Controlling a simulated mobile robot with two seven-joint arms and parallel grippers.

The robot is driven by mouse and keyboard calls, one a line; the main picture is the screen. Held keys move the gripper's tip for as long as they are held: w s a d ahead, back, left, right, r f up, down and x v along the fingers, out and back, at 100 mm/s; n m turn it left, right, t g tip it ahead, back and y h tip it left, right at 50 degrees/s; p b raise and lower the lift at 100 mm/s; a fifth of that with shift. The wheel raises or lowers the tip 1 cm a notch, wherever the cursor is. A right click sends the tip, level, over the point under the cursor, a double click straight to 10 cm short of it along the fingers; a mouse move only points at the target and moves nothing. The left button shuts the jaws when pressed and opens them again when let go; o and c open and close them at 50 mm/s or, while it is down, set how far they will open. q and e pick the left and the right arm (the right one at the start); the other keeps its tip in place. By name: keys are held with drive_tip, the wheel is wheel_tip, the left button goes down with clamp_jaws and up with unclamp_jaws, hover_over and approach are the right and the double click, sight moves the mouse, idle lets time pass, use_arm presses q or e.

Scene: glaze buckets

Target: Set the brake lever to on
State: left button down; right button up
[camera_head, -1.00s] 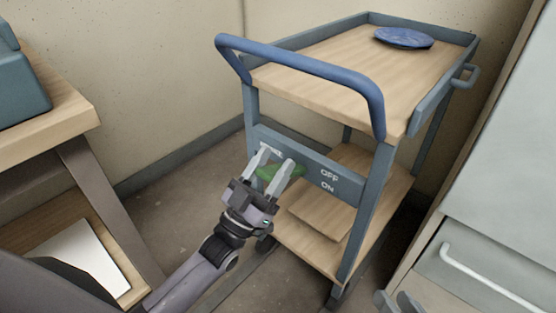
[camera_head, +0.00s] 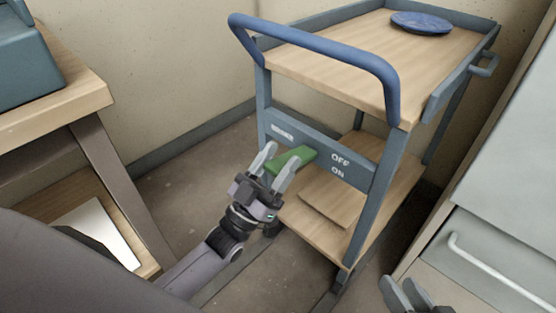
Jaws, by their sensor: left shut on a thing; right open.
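The brake lever (camera_head: 297,157) is a green bar on the front panel of the blue-grey cart (camera_head: 322,141). Its visible right end tilts slightly up and points toward the white OFF label; the ON label is just below OFF. My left gripper (camera_head: 279,162) is shut on the lever at its left part, with one finger on each side. The fingers partly hide that end of the lever. My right gripper (camera_head: 398,293) is open and empty at the bottom right, well away from the lever.
The cart has a blue push handle (camera_head: 318,47) above the panel and a blue plate (camera_head: 421,23) on top. A wooden bench (camera_head: 66,95) stands at left. A pale cabinet with a handle (camera_head: 497,276) is close at right.

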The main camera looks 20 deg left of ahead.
use_arm(q)
drive_tip(key=c, duration=0.6)
unclamp_jaws()
drive_tip(key=shift+s+f, duration=0.1)
drive_tip(key=shift+f, duration=0.1)
drive_tip(key=shift+o, duration=0.4)
drive_tip(key=shift+r, duration=0.15)
drive_tip(key=v, duration=0.7)
drive_tip(key=shift+p, duration=0.4)
use_arm(e)
drive_tip(key=shift+s+d+f, duration=0.2)
drive_tip(key=shift+d, duration=0.1)
